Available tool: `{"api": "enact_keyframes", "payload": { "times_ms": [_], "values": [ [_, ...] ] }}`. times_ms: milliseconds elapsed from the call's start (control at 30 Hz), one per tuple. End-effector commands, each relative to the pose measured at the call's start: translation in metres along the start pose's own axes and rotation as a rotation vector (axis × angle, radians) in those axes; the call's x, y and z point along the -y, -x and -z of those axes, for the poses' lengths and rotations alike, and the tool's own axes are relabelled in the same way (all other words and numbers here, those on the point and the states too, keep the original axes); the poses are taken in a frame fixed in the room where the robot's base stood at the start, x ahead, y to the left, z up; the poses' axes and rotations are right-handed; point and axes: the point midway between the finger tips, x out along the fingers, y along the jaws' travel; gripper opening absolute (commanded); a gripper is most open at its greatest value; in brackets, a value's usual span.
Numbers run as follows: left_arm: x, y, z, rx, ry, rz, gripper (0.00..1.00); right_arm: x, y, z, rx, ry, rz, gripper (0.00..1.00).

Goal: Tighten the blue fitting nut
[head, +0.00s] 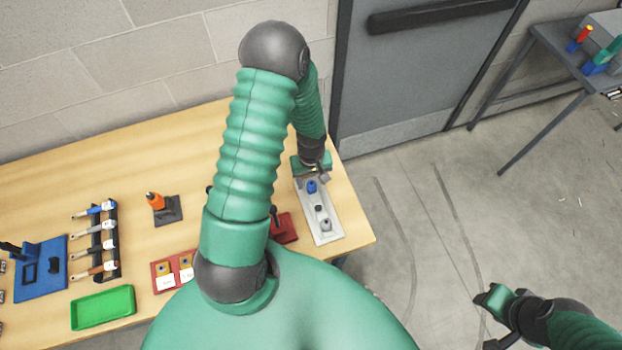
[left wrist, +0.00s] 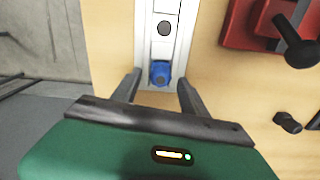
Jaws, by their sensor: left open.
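The blue fitting nut (head: 312,187) sits at the far end of a pale plate (head: 324,236) near the right end of the wooden table. In the left wrist view the blue nut (left wrist: 160,73) lies ahead of and between my open left fingers (left wrist: 157,84). The fingers appear apart from it, with nothing held. In the head view my left gripper (head: 318,176) is just beyond the nut, partly hidden by its own arm. My right gripper (head: 488,303) is at the lower right, over the floor; its jaw state is unclear.
Two other fittings (head: 325,224) stand on the plate. A red block with a black handle (head: 284,228) is close on its left. A green tray (head: 103,307), a tool rack (head: 106,243) and an orange-topped tool (head: 155,201) are further left.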

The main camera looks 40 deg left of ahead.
Motion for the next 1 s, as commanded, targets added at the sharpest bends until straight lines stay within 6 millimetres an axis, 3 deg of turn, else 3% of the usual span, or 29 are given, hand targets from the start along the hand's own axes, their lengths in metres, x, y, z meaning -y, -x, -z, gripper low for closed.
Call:
{"api": "enact_keyframes", "payload": {
  "times_ms": [267,633,1000],
  "values": [
    [0.0007,-0.0019,-0.0002,0.000,-0.001,0.000,0.50,-0.0001,0.0000,0.0000,0.000,0.000,0.000,0.36],
    [0.0004,-0.0022,0.0005,0.000,0.000,0.000,0.02,-0.0001,0.0000,0.0000,0.000,0.000,0.000,0.36],
    [0.0006,-0.0023,0.0003,0.001,-0.023,0.001,0.00,-0.0001,0.0005,0.0001,0.000,0.000,0.000,0.36]
  ]
}}
